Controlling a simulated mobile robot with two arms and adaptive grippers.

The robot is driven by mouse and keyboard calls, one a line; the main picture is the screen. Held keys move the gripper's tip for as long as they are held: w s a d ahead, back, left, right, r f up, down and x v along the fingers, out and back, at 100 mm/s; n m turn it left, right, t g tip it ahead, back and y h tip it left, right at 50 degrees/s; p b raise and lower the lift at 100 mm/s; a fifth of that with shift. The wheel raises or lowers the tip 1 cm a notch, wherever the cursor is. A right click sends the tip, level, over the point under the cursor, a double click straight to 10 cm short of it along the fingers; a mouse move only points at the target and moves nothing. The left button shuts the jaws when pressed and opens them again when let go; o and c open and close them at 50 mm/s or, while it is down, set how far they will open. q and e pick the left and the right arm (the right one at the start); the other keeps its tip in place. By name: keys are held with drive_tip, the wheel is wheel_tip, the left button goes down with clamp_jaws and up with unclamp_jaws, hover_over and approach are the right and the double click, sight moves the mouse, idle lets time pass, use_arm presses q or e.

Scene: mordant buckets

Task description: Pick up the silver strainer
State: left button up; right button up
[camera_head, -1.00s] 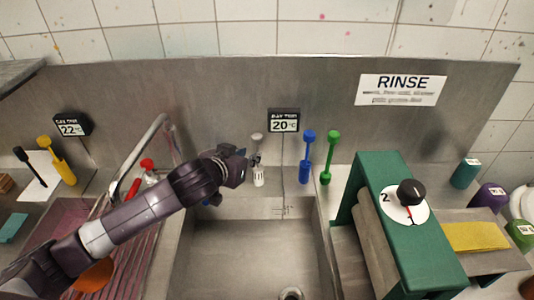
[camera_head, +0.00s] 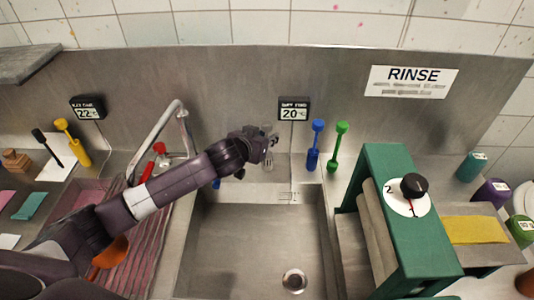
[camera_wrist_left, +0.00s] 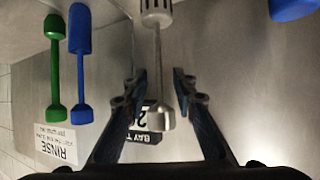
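The silver strainer (camera_wrist_left: 157,62) is upright at the back of the sink in the left wrist view, which is upside down. It has a thin handle, a slotted pale head and a wider knob at the other end. In the head view its slotted head (camera_head: 268,163) shows just below my left gripper (camera_head: 270,143), which hides part of the handle. In the wrist view my left gripper (camera_wrist_left: 159,82) is open, one finger on each side of the handle, with visible gaps on both sides. My right gripper is not in view.
A blue tool (camera_head: 314,145) and a green tool (camera_head: 337,147) stand to the right of the strainer. A display reading 20 (camera_head: 294,108) is on the wall behind. The sink (camera_head: 250,245) is in front, with a faucet (camera_head: 160,130) at left and a green frame (camera_head: 385,170) at right.

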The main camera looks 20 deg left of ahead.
use_arm(q)
drive_tip(key=shift+c, duration=0.4)
clamp_jaws()
drive_tip(key=shift+r, duration=0.1)
